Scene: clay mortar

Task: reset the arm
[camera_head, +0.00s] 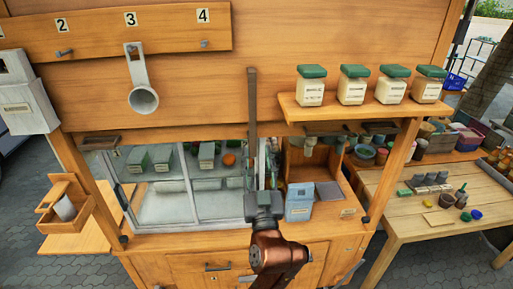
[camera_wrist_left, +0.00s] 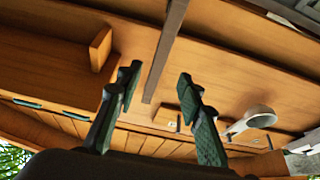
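My left arm (camera_head: 275,252) rises from the bottom centre in the head view. Its left gripper (camera_head: 263,203) is in front of the wooden stall, beside a pale blue box; its fingers are hard to make out there. In the left wrist view the left gripper (camera_wrist_left: 158,82) has its two dark green fingers spread apart with nothing between them. A dark upright bar (camera_head: 252,120) on the stall shows beyond the fingers in the left wrist view (camera_wrist_left: 165,50). My right gripper is in neither view.
A white scoop (camera_head: 143,98) hangs from hook 3. A shelf (camera_head: 340,113) at right holds several green-lidded jars. A glass-fronted case (camera_head: 165,205) is left of the gripper, the pale blue box (camera_head: 299,203) right of it. A side table (camera_head: 420,215) stands at far right.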

